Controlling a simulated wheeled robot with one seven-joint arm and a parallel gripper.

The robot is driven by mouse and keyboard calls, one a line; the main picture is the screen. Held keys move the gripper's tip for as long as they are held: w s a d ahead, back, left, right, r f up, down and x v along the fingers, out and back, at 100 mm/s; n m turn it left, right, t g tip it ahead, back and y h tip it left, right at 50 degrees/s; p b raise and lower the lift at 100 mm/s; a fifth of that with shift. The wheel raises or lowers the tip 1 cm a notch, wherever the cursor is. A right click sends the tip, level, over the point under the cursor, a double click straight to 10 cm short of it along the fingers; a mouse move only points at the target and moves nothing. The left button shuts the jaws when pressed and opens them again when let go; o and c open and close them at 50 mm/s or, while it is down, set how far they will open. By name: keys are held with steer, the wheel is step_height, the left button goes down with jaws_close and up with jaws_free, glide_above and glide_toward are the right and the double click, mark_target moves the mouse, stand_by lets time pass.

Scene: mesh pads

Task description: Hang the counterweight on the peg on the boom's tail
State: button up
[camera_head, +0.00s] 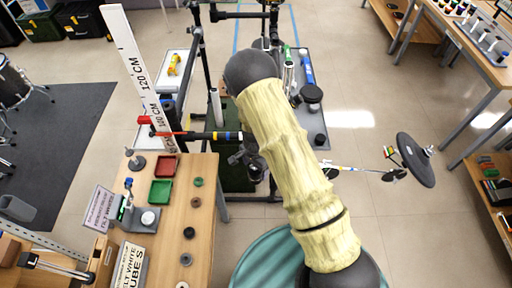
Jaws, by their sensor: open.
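My arm reaches up the middle in a pale sleeve. My gripper (246,160) is the dark shape at its far end, partly hidden by the arm; it is open, and I see nothing held in it. A long red and black bar (200,135) with yellow and blue bands crosses above the table's far edge, left of my gripper. It may be the boom, but its peg cannot be made out. Several small rings and discs lie on the table, among them a black one (189,232) and a green one (197,182). I cannot tell which is the counterweight.
The wooden table (215,240) at left also bears a red tray (165,167), a green tray (160,191) and a grey disc with a post (136,164). A tall measuring board (128,60) stands behind. A thin stand with a black disc (416,160) is at right.

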step_height(320, 180, up, 15)
steer(key=b, duration=0.2)
steer(key=shift+w+d, duration=0.15)
steer(key=shift+f, duration=0.15)
steer(key=shift+d, duration=0.1)
steer(key=s+d+r+n+t, duration=0.2)
steer(key=s+d+r+n, duration=0.7)
steer(key=s+d+r, duration=0.2)
steer(key=s+d, duration=0.2)
steer(key=s, duration=0.1)
steer(key=shift+s+r+t, duration=0.2)
steer(key=shift+r+t, duration=0.1)
steer(key=shift+r, duration=0.05)
steer(key=shift+c, duration=0.2)
stand_by(3.0)
